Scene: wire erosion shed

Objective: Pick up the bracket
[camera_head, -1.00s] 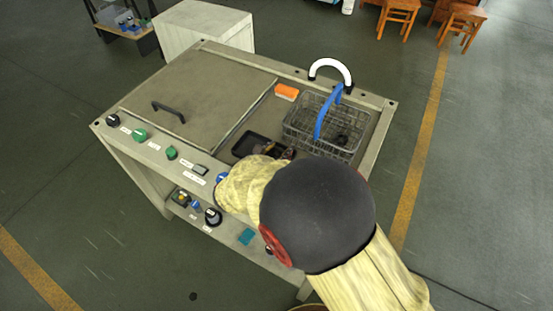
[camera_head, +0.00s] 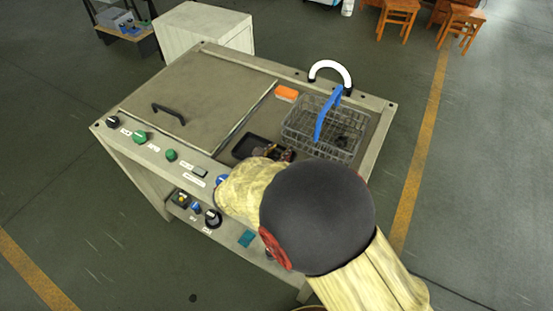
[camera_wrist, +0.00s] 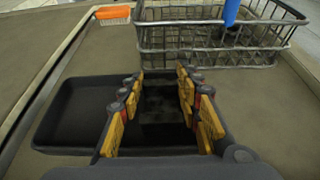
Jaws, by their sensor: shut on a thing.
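My gripper (camera_wrist: 160,85) reaches low into a shallow black tray (camera_wrist: 65,115) on the worktop. Its yellow-padded fingers stand apart, closed on a dark piece between them, the bracket (camera_wrist: 162,106). The bracket is hard to tell from the black tray, and its outline and lower part are unclear. In the head view my gripper (camera_head: 275,154) is over the tray (camera_head: 248,143), and my forearm hides much of that area. I cannot tell whether the bracket touches the tray floor.
A wire basket (camera_head: 296,133) with a blue handle (camera_head: 325,117) stands just beyond the tray, a dark thing inside it. A flat lid (camera_head: 190,85) with a black handle covers the worktop's left side. Knobs line the front.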

